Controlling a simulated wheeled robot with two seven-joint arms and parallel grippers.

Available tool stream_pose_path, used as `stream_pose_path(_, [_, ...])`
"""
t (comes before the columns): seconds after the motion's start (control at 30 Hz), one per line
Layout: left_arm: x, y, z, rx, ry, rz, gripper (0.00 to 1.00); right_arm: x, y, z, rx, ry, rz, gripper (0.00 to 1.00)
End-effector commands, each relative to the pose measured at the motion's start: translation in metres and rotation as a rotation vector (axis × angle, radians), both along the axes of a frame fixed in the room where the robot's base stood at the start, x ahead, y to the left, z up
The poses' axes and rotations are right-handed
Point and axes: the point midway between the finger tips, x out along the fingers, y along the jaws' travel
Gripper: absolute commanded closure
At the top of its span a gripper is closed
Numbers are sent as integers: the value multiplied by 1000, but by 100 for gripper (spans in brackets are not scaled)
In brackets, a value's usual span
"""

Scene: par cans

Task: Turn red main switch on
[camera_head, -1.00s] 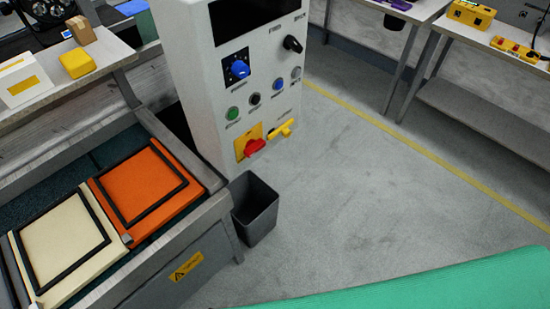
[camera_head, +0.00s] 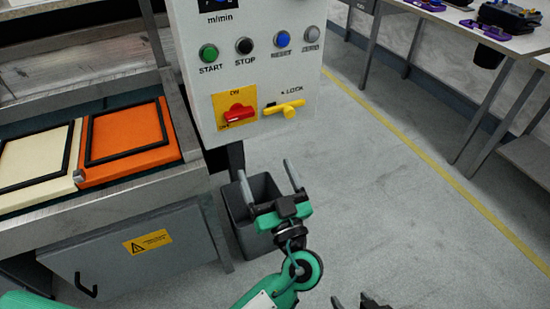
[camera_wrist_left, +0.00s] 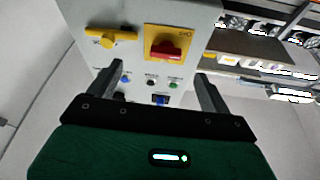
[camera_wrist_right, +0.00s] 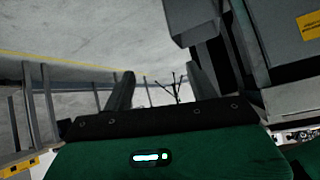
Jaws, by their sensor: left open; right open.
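The red main switch (camera_head: 237,115) sits on a yellow plate (camera_head: 221,103) low on the white control panel (camera_head: 202,117). Its red handle is tilted slightly, near level. It also shows in the left wrist view (camera_wrist_left: 167,48), between and beyond my fingers. A yellow lock handle (camera_head: 285,108) is to its right. My left gripper (camera_head: 265,172) is open and empty, below the panel and apart from the switch; the left wrist view shows its spread fingers (camera_wrist_left: 160,90). My right gripper (camera_head: 358,301) is only partly seen at the bottom edge; its open, empty fingers show in the right wrist view (camera_wrist_right: 160,90).
Green start (camera_head: 208,53) and black stop (camera_head: 244,45) buttons are above the switch. A grey bin (camera_head: 240,218) stands under the panel, behind my left gripper. A bench with an orange panel (camera_head: 127,140) is at left. The floor (camera_head: 400,200) at right is clear.

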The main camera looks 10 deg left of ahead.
Motion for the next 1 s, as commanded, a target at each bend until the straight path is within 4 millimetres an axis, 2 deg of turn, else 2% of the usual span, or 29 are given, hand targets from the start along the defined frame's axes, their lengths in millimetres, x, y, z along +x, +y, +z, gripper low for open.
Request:
stream_pose_path(0.13, [-12, 6, 16, -36, -80, 19, 18, -2, 0, 12, 10, -18, 1, 41])
stream_pose_path(0.27, [-5, 12, 25, -37, -88, 23, 18, -3, -3, 16, 0, -2, -2, 41])
stream_pose_path(0.7, [63, 57, 59, -34, -84, 21, 18, -19, -34, 20, -96, 179, -33, 41])
stream_pose_path(1.0, [89, 75, 70, -34, -81, 20, 18, -28, -47, 21, -132, 258, -48, 41])
